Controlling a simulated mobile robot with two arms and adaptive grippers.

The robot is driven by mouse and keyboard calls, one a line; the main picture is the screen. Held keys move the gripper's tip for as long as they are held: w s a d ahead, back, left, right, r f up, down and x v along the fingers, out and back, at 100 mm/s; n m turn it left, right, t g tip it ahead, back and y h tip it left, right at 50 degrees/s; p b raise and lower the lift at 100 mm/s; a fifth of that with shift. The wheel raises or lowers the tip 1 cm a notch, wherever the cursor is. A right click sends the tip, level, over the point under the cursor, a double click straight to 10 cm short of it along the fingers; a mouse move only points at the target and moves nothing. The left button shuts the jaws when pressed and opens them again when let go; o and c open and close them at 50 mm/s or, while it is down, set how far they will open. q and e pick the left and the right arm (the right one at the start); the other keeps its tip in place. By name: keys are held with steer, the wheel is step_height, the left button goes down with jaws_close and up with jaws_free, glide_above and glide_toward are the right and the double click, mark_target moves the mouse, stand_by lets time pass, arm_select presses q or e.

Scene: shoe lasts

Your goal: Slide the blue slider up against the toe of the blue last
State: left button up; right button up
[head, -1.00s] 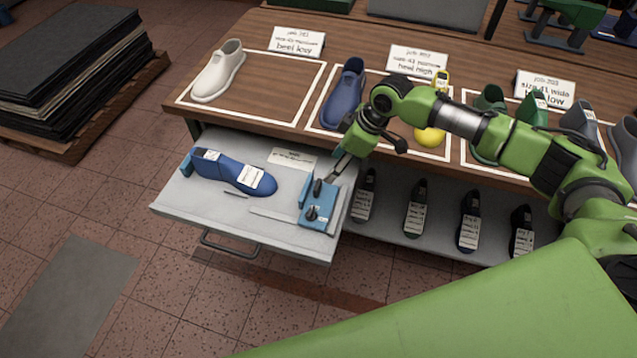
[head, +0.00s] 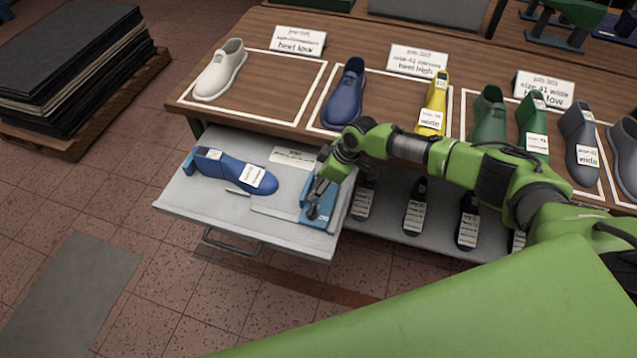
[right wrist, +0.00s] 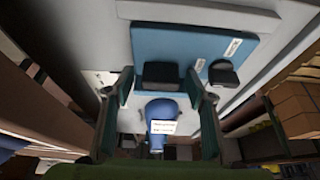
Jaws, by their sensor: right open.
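The blue last (head: 232,171) lies in the open drawer, its heel near a small blue block (head: 188,160) and its toe pointing right. The blue slider (head: 328,221) is a flat plate with dark knobs at the drawer's right end. A gap separates it from the toe. My right gripper (head: 317,192) is low over the slider and hides part of it. In the right wrist view, its open fingers (right wrist: 160,82) are on either side of a black knob (right wrist: 161,74) on the slider (right wrist: 190,45); contact cannot be told. The last (right wrist: 165,112) shows beyond. My left gripper is not in view.
The grey drawer (head: 190,205) has a thin slot and a paper label (head: 292,157). The wooden tabletop above carries several lasts, among them a dark blue one (head: 344,95) and a yellow one (head: 434,105). Dark lasts stand on the shelf to the right.

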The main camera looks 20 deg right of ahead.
jaws_close()
steer(key=shift+w+a+f+b, duration=0.1)
steer(key=shift+w+a+b, duration=0.05)
steer(key=shift+a+b, duration=0.15)
steer(key=w+a+b, duration=0.1)
steer(key=a, duration=0.1)
steer(key=w+a+b, duration=0.3)
steer(key=a+b, duration=0.1)
steer(key=shift+w+a, duration=0.3)
steer(key=shift+a, duration=0.05)
jaws_free()
steer(key=shift+r, duration=0.25)
